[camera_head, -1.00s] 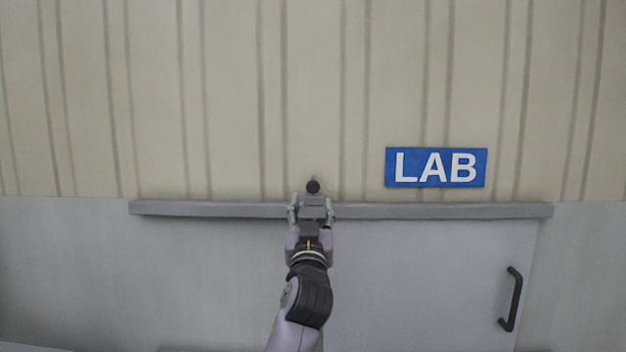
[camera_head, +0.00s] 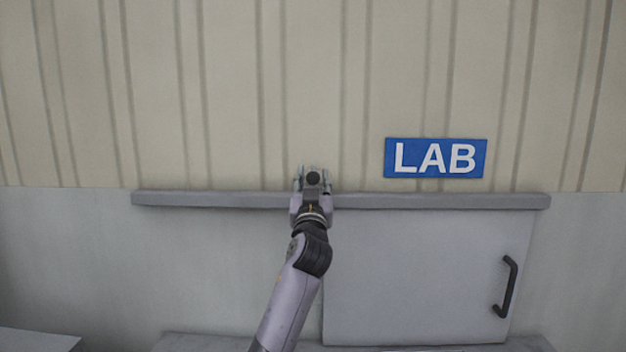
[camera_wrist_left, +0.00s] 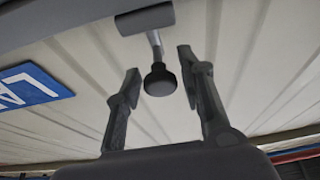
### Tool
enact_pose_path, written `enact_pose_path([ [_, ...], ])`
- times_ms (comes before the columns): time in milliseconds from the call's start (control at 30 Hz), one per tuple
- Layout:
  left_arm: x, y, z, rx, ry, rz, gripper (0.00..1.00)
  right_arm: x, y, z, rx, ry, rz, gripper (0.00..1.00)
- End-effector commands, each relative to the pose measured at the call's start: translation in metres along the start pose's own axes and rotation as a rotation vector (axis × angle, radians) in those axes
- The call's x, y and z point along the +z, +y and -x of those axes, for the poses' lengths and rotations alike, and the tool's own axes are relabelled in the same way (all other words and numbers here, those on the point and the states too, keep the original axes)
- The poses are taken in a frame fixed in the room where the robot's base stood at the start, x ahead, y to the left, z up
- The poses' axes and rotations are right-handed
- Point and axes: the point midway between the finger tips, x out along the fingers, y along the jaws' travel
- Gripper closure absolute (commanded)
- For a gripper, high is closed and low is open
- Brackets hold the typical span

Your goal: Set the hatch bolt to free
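The hatch bolt's round black knob (camera_head: 313,177) shows at the rail above the hatch in the head view. In the left wrist view the knob (camera_wrist_left: 160,81) sits at the end of a short metal stem (camera_wrist_left: 155,45) from a grey cylindrical part (camera_wrist_left: 145,19). My left gripper (camera_head: 313,173) is open, its fingers on either side of the knob. In the left wrist view the gripper (camera_wrist_left: 158,66) shows clear gaps between both fingers and the knob. The grey hatch panel (camera_head: 420,275) is below the rail. My right gripper is not in view.
A long grey rail (camera_head: 440,202) runs across the wall above the hatch. A black handle (camera_head: 506,287) is on the panel's right side. A blue LAB sign (camera_head: 435,158) is on the ribbed wall, right of my gripper. A grey surface (camera_head: 38,341) shows at lower left.

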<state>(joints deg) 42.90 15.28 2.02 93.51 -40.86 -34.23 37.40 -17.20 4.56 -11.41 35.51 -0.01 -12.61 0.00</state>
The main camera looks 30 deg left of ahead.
Motion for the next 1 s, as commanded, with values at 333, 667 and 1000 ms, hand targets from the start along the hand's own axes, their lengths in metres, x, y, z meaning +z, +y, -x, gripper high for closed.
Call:
enact_pose_path([
  [333, 0.0001, 0.0, 0.0002, 0.0, 0.0, 0.0, 0.9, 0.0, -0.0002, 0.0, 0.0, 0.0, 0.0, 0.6],
  [667, 0.0001, 0.0, 0.0002, 0.0, 0.0, 0.0, 1.0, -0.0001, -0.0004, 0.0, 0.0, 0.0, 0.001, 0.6],
  [1000, -0.0009, 0.0012, -0.0033, -0.001, 0.0, 0.001, 1.0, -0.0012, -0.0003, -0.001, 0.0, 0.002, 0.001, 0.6],
])
